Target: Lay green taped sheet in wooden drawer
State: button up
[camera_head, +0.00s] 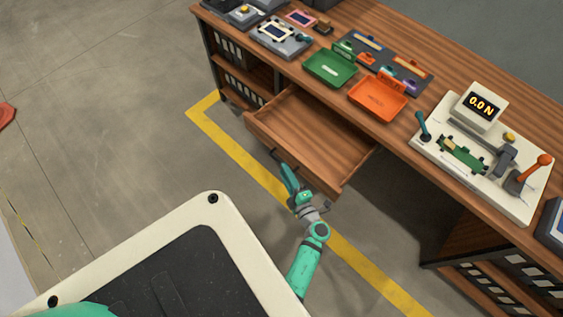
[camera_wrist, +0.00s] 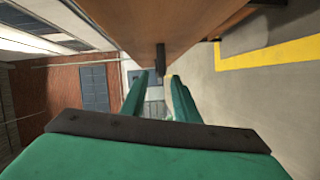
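The wooden drawer (camera_head: 310,130) is pulled out from under the desk, and its inside looks empty. My gripper (camera_head: 285,172) is low in front of the drawer, beside its dark front handle (camera_head: 274,155). In the wrist view the two green fingers of my gripper (camera_wrist: 158,78) stand apart, with nothing held. The dark handle (camera_wrist: 160,58) shows just ahead of the gap, under the brown drawer front (camera_wrist: 175,22); I cannot tell whether they touch. A green piece with pale ends (camera_head: 462,153), possibly the taped sheet, lies on the white force tester (camera_head: 430,150).
A green tray (camera_head: 330,68) and an orange tray (camera_head: 376,100) stand on the desk behind the drawer. Dark mats with small tools lie behind them. Grey devices (camera_head: 281,38) sit at the desk's left end.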

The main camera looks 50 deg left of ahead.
jog(key=shift+v, duration=2.7)
jog(key=s+d+r+m+t+h, duration=0.2)
jog(key=d+r+m+t+h, duration=0.1)
jog(key=d+r+m+t, duration=0.55)
jog(key=s+d+r+m+t+h, duration=0.4)
jog(key=d+m, duration=0.4)
jog(key=d, duration=0.4)
jog(key=s+d+r+m+h, duration=0.8)
jog(key=d+r+m+h, duration=0.1)
jog(key=m, duration=0.6)
jog(key=shift+d+g+h, duration=0.3)
jog(key=shift+d+g, duration=0.05)
jog(key=shift+d, duration=0.1)
jog(key=shift+s, duration=0.15)
